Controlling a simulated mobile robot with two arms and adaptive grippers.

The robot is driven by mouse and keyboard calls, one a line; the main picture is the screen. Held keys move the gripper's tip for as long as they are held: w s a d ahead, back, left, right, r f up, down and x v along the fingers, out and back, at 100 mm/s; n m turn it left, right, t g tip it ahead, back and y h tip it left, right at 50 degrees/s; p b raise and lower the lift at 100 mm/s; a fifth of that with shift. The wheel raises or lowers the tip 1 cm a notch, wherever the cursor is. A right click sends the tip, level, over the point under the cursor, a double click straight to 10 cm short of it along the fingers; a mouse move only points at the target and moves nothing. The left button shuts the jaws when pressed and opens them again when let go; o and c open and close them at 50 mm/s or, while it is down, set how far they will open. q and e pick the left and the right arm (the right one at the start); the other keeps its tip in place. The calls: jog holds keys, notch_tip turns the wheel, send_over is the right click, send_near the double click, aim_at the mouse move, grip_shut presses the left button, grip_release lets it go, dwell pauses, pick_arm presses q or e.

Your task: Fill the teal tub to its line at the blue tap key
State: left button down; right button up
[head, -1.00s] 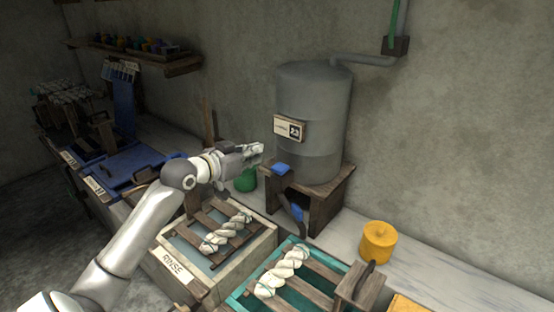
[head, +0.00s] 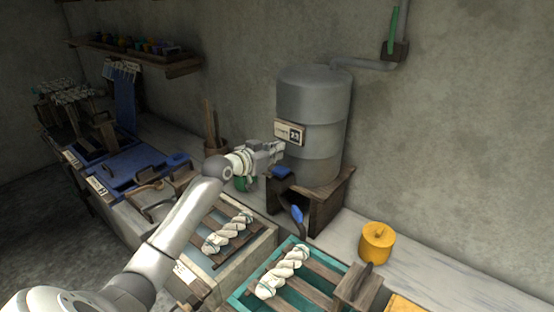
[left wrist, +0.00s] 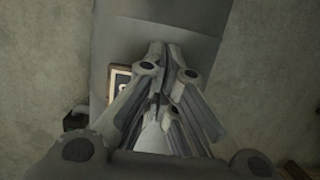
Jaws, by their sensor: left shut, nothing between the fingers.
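The teal tub (head: 244,291) stands at the bottom of the head view, with wooden slats and a twisted white skein (head: 283,272) across its top. Its fill line and water level cannot be made out. The blue tap key (head: 281,172) is at the foot of the grey tank (head: 315,110) and looks dark, partly shaded. My left gripper (head: 280,148) is shut and empty, just above the key and in front of the tank. Contact cannot be told. In the left wrist view its closed fingers (left wrist: 157,55) point at the tank; the key is hidden there. My right gripper is out of view.
The tank's label (head: 290,132) is close beside my left fingers. A blue-ended spout or hose (head: 297,214) hangs below the key. The rinse tub (head: 250,252) lies left of the teal tub. A yellow pot (head: 377,242) stands right, with clear counter beyond it.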

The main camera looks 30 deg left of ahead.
aim_at(277, 171)
pick_arm(q)
jog(key=shift+w+f+p, duration=0.15)
jog(key=shift+f+p, duration=0.1)
jog(key=shift+f, duration=0.8)
jog(key=shift+w+f+p, duration=0.1)
jog(key=shift+f+p, duration=0.15)
jog(key=shift+f, duration=0.8)
